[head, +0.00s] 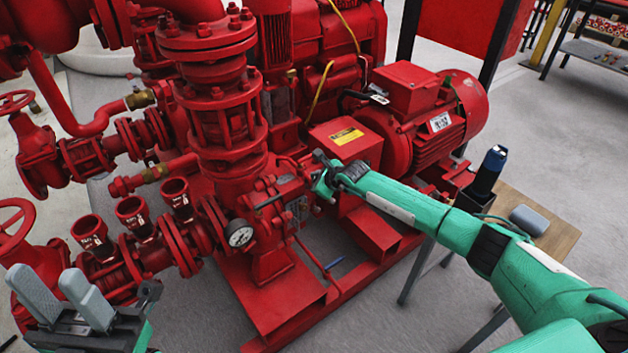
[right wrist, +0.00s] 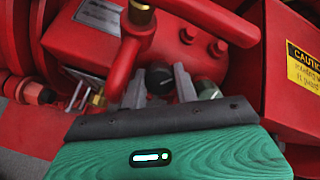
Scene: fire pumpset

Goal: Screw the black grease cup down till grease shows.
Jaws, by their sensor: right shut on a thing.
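The black grease cup (right wrist: 158,77) shows in the right wrist view, a small dark round cap on the red pump housing. My right gripper (right wrist: 160,84) has its two grey fingers on either side of it, shut on it. In the head view my right gripper (head: 321,176) is at the pump's bearing housing, and the cup is too small or hidden to make out there. Whether any grease shows cannot be told. My left gripper (head: 45,276) is at the lower left of the head view, fingers apart and empty.
A pressure gauge (head: 239,233) and red motor (head: 425,115) flank the housing.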

